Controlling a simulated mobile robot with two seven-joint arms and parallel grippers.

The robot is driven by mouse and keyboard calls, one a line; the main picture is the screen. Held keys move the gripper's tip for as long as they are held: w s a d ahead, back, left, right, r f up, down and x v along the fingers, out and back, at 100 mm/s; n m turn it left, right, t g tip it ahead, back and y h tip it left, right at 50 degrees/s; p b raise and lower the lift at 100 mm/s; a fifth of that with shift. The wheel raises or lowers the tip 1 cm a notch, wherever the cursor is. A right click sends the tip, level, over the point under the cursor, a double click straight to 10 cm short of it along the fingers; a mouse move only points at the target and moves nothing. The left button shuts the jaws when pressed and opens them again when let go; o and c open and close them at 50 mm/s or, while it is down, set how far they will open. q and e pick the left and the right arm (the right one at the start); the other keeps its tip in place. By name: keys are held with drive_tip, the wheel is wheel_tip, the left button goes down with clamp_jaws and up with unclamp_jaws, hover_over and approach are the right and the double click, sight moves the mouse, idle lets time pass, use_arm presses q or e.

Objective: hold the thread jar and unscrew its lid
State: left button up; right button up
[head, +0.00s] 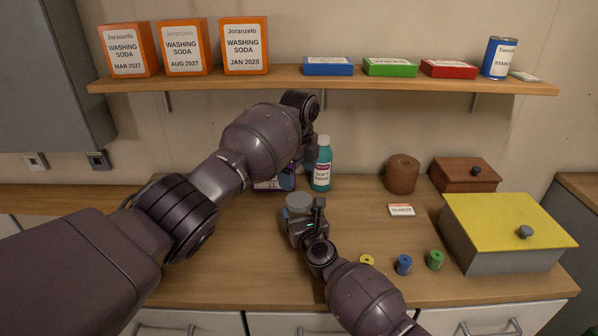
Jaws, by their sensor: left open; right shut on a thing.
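The thread jar (299,201) stands on the wooden counter near the middle of the head view, with a round grey lid on top. Its body is mostly hidden by my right gripper (305,222), which is shut on it from the front. My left gripper (309,143) is above and behind the jar, apart from the lid. It is open, with its fingers largely hidden by its own arm and wrist.
Yellow (367,260), blue (403,264) and green (435,260) spools stand at front right. A yellow-lidded box (505,228) stands further right. A loaded shelf (350,82) runs above.

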sight(299, 199)
use_arm(q)
drive_tip(key=m, duration=0.5)
drive_tip(key=shift+d+m, duration=0.1)
drive_tip(key=shift+m, duration=0.2)
drive_tip(key=m, duration=0.5)
drive_tip(key=shift+m, duration=0.3)
drive_tip(key=shift+f, duration=4.05)
drive_tip(key=c, duration=1)
drive_tip(key=n, duration=0.6)
drive_tip(key=shift+n, duration=0.3)
drive_tip(key=n, duration=0.7)
drive_tip(key=shift+r, duration=0.1)
